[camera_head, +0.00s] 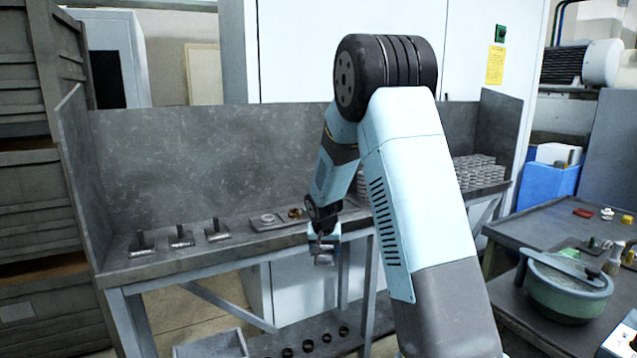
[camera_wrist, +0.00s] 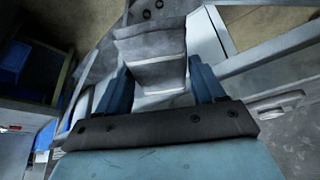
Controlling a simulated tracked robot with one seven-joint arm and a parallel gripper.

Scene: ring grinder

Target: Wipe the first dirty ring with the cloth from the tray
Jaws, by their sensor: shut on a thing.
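My gripper (camera_head: 322,246) hangs in front of the bench's front edge, below the top's level in the picture. In the wrist view its two blue fingers (camera_wrist: 157,78) are shut on a grey folded cloth (camera_wrist: 152,48), which also shows as a small grey piece in the head view (camera_head: 324,259). A shallow grey tray (camera_head: 262,226) lies on the bench, left of and behind my gripper. A pale ring (camera_head: 267,218) sits on it. A brownish item (camera_head: 295,213) lies just to the right; whether it is a dirty ring I cannot tell.
The grey bench (camera_head: 200,258) has back and side panels. Several black posts on plates (camera_head: 181,237) stand at its left. Stacked grey rings (camera_head: 478,172) stand at its right, partly behind my arm. Black rings (camera_head: 308,345) lie on the lower shelf. A green bowl-shaped machine (camera_head: 563,290) stands right.

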